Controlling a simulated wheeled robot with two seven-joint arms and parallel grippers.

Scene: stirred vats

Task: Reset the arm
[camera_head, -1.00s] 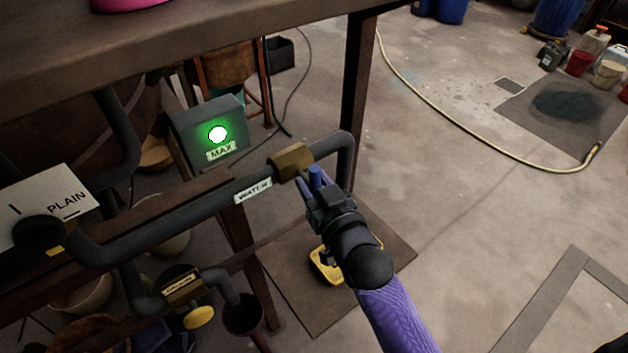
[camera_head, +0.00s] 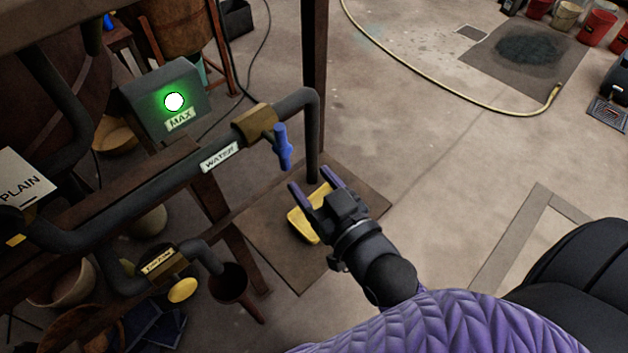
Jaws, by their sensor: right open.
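My right gripper (camera_head: 312,188) is open and empty, its two purple fingers pointing up and left. It is in the air below and to the right of the blue valve handle (camera_head: 283,147), apart from it. The handle hangs from a brass valve body (camera_head: 254,122) on the dark pipe labelled WATER (camera_head: 221,157). A grey box with a lit green lamp (camera_head: 174,102) and a MAX label (camera_head: 181,120) is above the pipe. My left gripper is not in view.
A yellow object (camera_head: 303,228) lies on the floor mat (camera_head: 277,258), partly behind my gripper. A dark post (camera_head: 314,80) stands behind. Open floor lies to the right.

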